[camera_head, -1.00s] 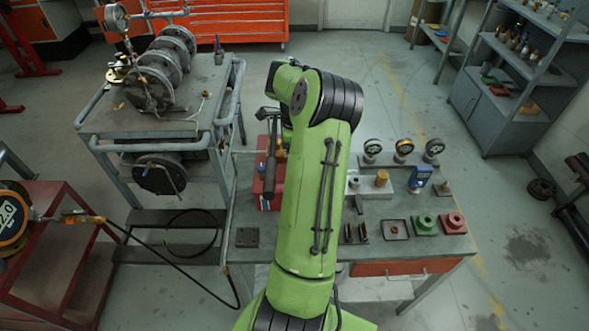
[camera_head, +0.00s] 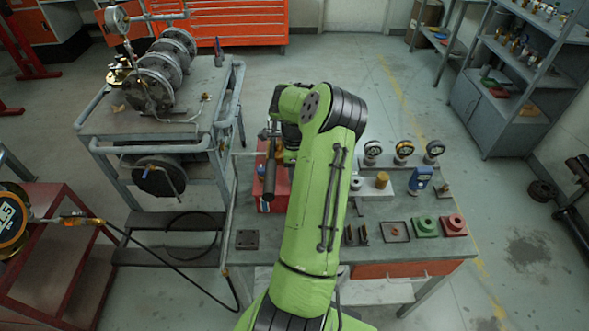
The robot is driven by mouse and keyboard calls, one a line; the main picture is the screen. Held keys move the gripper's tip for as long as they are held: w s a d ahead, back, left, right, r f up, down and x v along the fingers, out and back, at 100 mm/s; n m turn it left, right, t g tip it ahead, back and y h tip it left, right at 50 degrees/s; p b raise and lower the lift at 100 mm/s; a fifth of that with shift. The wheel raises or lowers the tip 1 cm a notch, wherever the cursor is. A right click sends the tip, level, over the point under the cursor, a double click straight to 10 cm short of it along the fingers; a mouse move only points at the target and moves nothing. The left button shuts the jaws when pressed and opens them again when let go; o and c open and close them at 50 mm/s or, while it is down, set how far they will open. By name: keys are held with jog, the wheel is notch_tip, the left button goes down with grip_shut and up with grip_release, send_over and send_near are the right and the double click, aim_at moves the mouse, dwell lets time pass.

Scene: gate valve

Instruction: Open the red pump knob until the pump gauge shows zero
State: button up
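A red body (camera_head: 282,190), apparently the pump, stands on the bench behind my green arm, which hides part of it. I cannot make out the red knob. My gripper is at the far end of the arm by the red body, mostly hidden behind the arm's links, so its fingers and any contact do not show. A round black and yellow gauge (camera_head: 12,218) is cut off by the left edge above a red cart; its tilted digits look like 15. I cannot be sure it is the pump gauge.
A grey cart (camera_head: 140,122) with a flanged valve assembly (camera_head: 160,75) and a dial gauge (camera_head: 116,20) stands at the upper left. A black hose (camera_head: 170,258) runs from the left gauge towards the bench. Small gauges (camera_head: 403,148) and coloured parts (camera_head: 425,226) fill the bench's right side.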

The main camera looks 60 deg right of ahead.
jog(key=n, duration=0.4)
jog(key=shift+n, duration=0.4)
jog(key=o, duration=1.1)
jog(key=shift+c, duration=0.2)
notch_tip(320, 180, up, 16)
jog(key=p, duration=0.1)
jog(key=shift+f, duration=0.15)
